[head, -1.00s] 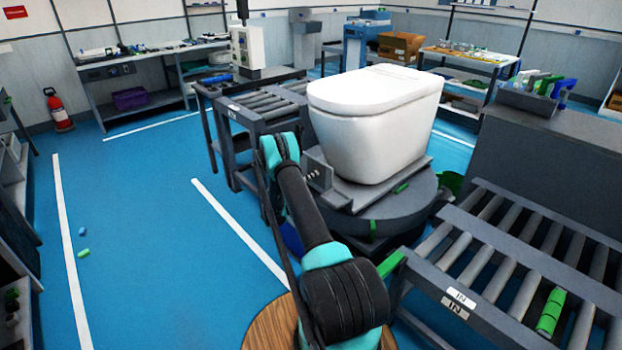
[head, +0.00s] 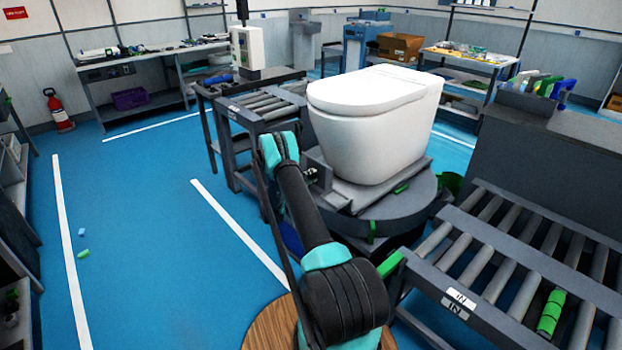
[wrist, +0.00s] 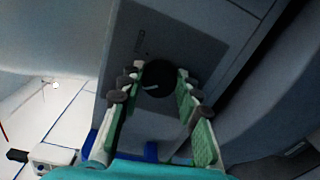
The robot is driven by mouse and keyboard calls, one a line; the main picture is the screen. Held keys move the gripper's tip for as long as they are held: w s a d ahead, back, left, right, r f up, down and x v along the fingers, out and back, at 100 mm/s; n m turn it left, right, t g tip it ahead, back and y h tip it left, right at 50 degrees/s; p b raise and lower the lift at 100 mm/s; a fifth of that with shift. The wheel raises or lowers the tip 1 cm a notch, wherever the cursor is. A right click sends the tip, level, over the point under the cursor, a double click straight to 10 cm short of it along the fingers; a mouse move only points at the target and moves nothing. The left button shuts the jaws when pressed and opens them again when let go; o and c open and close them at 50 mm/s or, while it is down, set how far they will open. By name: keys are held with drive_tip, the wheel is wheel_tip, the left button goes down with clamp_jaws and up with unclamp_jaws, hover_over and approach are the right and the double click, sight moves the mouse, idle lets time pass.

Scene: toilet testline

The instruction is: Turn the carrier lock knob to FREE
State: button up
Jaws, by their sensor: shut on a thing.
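The carrier lock knob (wrist: 159,74) is a round black knob with a pale pointer mark, on a dark grey plate (wrist: 190,45) in the wrist view. My gripper (wrist: 158,84) is shut on the knob, with one green-padded finger on each side of it. A short slot-like mark shows on the plate above the knob. I cannot read any lettering, so the knob's setting cannot be told. In the head view the white toilet (head: 370,115) sits on its grey carrier (head: 385,190), and my arm hides most of my gripper.
The carrier rests on a round dark turntable (head: 400,215). Roller conveyors stand behind left (head: 265,112) and front right (head: 500,250). A grey counter (head: 540,150) stands at the right. The blue floor at left (head: 130,220) is mostly clear.

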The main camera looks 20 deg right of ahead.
drive_tip(key=shift+a+n, duration=0.1)
drive_tip(key=shift+n, duration=0.5)
drive_tip(key=o, duration=1.2)
drive_tip(key=shift+c, duration=0.2)
drive_tip(key=v, duration=1.2)
